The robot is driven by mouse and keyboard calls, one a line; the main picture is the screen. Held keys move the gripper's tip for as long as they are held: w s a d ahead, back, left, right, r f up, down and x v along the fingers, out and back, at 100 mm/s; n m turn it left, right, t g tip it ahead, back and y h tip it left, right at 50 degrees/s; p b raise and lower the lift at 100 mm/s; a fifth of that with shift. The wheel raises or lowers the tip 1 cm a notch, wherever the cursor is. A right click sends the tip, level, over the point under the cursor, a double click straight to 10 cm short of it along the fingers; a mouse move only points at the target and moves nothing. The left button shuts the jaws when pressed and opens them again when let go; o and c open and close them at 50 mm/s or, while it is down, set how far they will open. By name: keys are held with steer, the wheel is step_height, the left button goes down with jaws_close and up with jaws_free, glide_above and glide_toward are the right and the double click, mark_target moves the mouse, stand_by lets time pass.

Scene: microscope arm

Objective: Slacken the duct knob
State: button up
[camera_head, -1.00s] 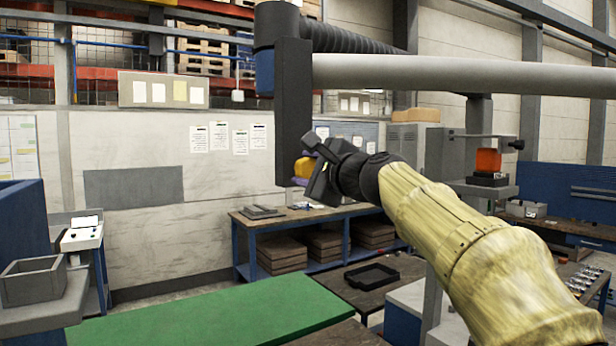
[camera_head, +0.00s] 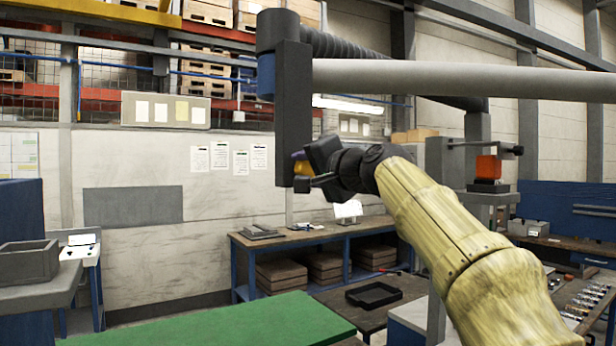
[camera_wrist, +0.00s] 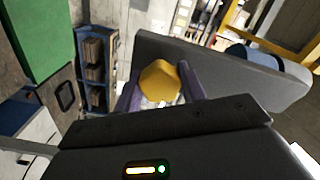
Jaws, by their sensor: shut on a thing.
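The yellow duct knob (camera_head: 301,168) sits near the lower end of a dark upright arm piece (camera_head: 293,110), partly hidden by my gripper in the head view. In the wrist view the knob (camera_wrist: 160,80) shows as a faceted yellow head between two purple fingers. My gripper (camera_wrist: 160,92) is shut on it, one finger on each side. In the head view my gripper (camera_head: 302,170) reaches the knob from the right, and its body looks rolled. The dark arm piece (camera_wrist: 225,75) lies behind the knob in the wrist view.
A thick grey tube (camera_head: 450,78) and a ribbed hose (camera_head: 350,44) run right from the upright piece, above my arm. A workbench (camera_head: 290,238) stands behind, a green tabletop (camera_head: 210,322) lies below, and a black tray (camera_head: 374,295) sits at lower middle.

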steer(key=shift+f+n+b, duration=0.2)
steer(key=shift+n+b, duration=0.15)
steer(key=shift+n, duration=0.75)
steer(key=o, duration=1)
steer(key=shift+r, duration=0.1)
steer(key=shift+s+d, duration=0.1)
steer(key=b+v, duration=0.7)
steer(key=v, duration=1)
steer(key=shift+d, duration=0.1)
